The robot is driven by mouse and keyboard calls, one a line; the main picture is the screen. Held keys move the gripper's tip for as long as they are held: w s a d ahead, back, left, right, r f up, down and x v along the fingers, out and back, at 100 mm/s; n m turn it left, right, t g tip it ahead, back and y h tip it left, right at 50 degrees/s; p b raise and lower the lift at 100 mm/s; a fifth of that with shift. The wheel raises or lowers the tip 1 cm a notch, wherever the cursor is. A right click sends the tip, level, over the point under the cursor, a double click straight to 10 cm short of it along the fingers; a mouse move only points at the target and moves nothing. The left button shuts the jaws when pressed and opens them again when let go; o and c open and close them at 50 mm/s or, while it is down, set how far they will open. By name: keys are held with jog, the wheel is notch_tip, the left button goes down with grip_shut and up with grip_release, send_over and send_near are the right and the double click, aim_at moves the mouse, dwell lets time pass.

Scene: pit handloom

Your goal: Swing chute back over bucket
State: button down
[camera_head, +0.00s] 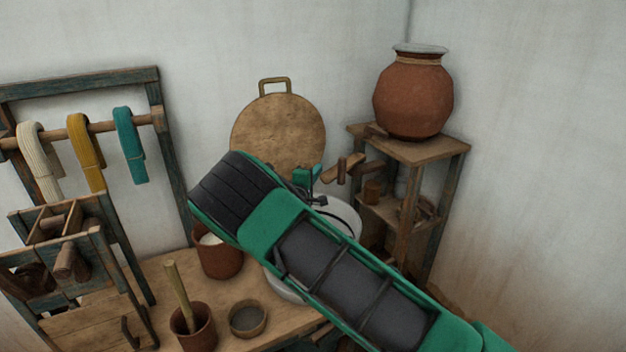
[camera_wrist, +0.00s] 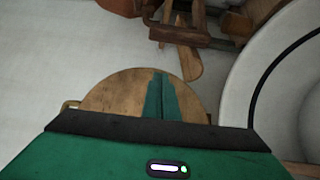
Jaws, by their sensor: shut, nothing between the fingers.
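A short tan wooden chute (camera_head: 343,167) juts left from a dark wooden mount at the shelf stand; in the wrist view the chute (camera_wrist: 189,64) shows near the top centre. A wide white round vessel (camera_head: 348,213), which looks like the bucket, stands below it, partly hidden by my arm; its pale rim (camera_wrist: 240,75) fills the right of the wrist view. My gripper (camera_head: 308,176) is left of the chute, above the vessel's back edge. In the wrist view my gripper (camera_wrist: 161,80) is shut and empty, its green fingertips just short of the chute's end, apart in the picture.
A round wooden lid (camera_head: 278,130) with a handle leans on the wall behind. A clay pot (camera_head: 413,95) tops the shelf stand (camera_head: 408,150) at right. Clay cups (camera_head: 219,258) and a small bowl (camera_head: 248,318) stand on the bench. A yarn rack (camera_head: 85,75) is at left.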

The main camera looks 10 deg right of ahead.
aim_at(331, 180)
jog(key=shift+w+d, duration=0.25)
jog(key=shift+d, duration=1.05)
jog(key=shift+w+d, duration=0.25)
jog(key=shift+d, duration=1.05)
